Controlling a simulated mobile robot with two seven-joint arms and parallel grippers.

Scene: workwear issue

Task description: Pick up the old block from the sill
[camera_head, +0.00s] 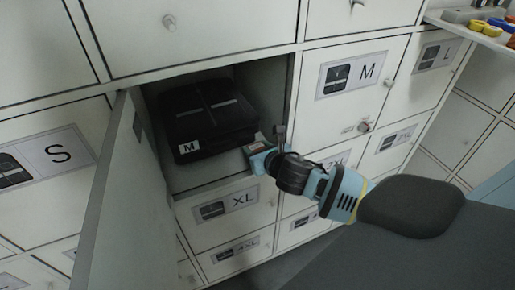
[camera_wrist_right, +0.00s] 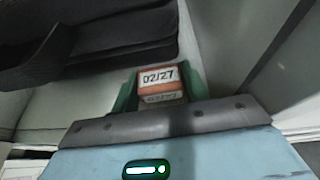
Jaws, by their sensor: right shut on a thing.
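The old block (camera_wrist_right: 158,78) is a small orange-red block with a white label reading 02/27. In the right wrist view it sits between the green fingers of my right gripper (camera_wrist_right: 160,92), which is shut on it. In the head view the block (camera_head: 256,147) shows as a small reddish patch at my right gripper (camera_head: 264,157), at the right front of an open locker compartment. The sill (camera_head: 205,178) is the pale front floor of this compartment. I cannot tell whether the block touches it. My left gripper is not in view.
A dark folded garment pack (camera_head: 210,118) labelled M lies in the compartment, left of the gripper. The open locker door (camera_head: 125,205) stands at the left. Closed lockers surround it, including XL (camera_head: 225,212). A shelf (camera_head: 470,32) with coloured items is at top right.

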